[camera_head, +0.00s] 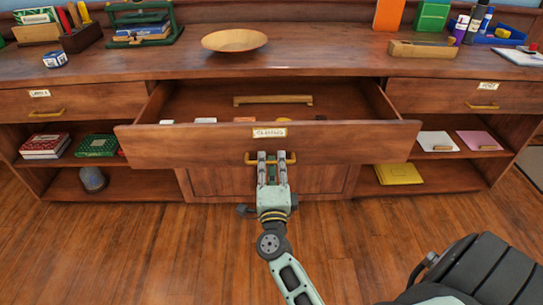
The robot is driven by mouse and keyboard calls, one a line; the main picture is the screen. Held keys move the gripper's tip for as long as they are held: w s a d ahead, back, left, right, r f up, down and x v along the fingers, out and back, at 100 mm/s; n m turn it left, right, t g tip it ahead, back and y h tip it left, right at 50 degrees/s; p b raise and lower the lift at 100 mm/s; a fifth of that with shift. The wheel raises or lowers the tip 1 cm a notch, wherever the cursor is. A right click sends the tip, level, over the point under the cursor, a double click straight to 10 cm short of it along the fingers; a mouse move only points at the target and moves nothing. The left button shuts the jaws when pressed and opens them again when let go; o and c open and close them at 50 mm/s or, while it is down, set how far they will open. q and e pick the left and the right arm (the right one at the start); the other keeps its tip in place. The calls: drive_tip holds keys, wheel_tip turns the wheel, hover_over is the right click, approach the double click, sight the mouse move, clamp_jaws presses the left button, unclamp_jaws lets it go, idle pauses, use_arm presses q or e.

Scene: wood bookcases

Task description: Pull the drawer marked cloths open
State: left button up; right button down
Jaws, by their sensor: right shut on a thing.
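The wide middle drawer (190,146) of the wooden bookcase stands pulled out well beyond the drawers beside it. Its small label (269,133) seems to read "cloths", though the print is small. My right gripper (272,160) is shut on the drawer's brass handle (250,161), below the label. The fingers cover the middle of the handle, and its two ends show on either side. My left gripper is not in view.
A left drawer (90,103) and a right drawer (450,95) are closed. A brass-coloured bar (273,99) and several small items show inside the open drawer. A wooden bowl (234,41) stands on the top. The floor (130,250) in front is clear at left.

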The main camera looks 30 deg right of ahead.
drive_tip(key=shift+s+a, duration=0.15)
drive_tip(key=shift+s, duration=0.05)
drive_tip(key=c, duration=2.1)
unclamp_jaws()
drive_tip(key=v, duration=1.2)
